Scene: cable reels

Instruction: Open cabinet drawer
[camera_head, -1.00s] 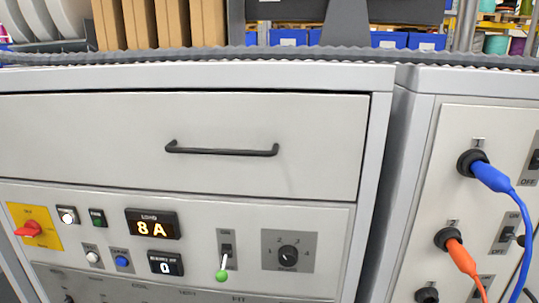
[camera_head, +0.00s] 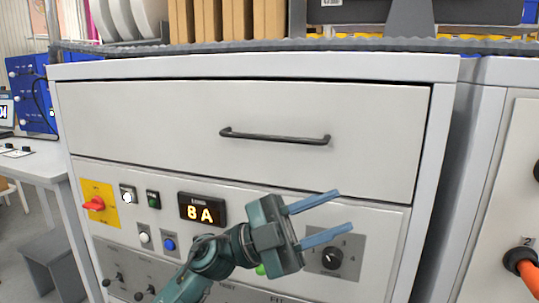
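The cabinet drawer (camera_head: 160,120) is a wide light-grey front at the top of the cabinet, and it looks closed. Its black bar handle (camera_head: 275,137) runs level across the drawer's middle. My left gripper (camera_head: 321,219) is in front of the control panel, below and slightly right of the handle. Its two blue fingers are spread apart and point right, with nothing between them. It is apart from the handle. It hides part of the panel, including most of the green-tipped lever. My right gripper is not in view.
At right, a second cabinet has an orange plug (camera_head: 521,262). At left stand a table (camera_head: 38,170) and a grey stool (camera_head: 55,262).

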